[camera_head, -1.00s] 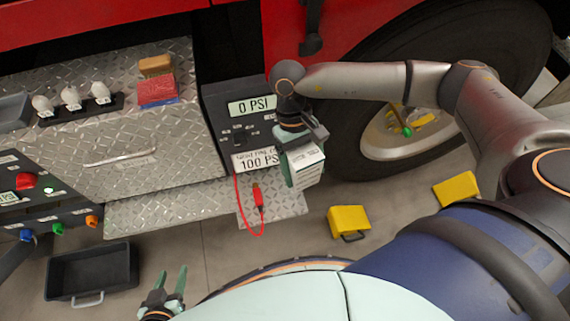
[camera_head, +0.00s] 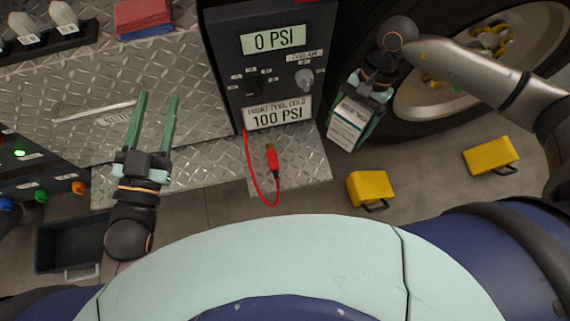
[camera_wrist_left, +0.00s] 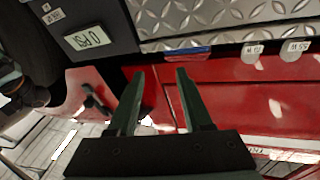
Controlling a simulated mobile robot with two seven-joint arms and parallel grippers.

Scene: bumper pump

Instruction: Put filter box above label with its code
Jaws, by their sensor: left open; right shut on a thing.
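The filter box (camera_head: 347,125) is white with printed text on its face, too small to read here. My right gripper (camera_head: 356,128) is shut on it and holds it, tilted, in front of the wheel, right of the gauge panel. My left gripper (camera_head: 158,97) is open and empty over the diamond-plate drawer front; its open fingers also show in the left wrist view (camera_wrist_left: 160,73). I cannot tell which label matches the box.
A gauge panel (camera_head: 226,80) reads 0 PSI above a 100 PSI plate. A red hose (camera_head: 273,160) hangs below it. Yellow blocks (camera_head: 371,187) lie on the floor at right. A black tray (camera_head: 60,246) is at lower left.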

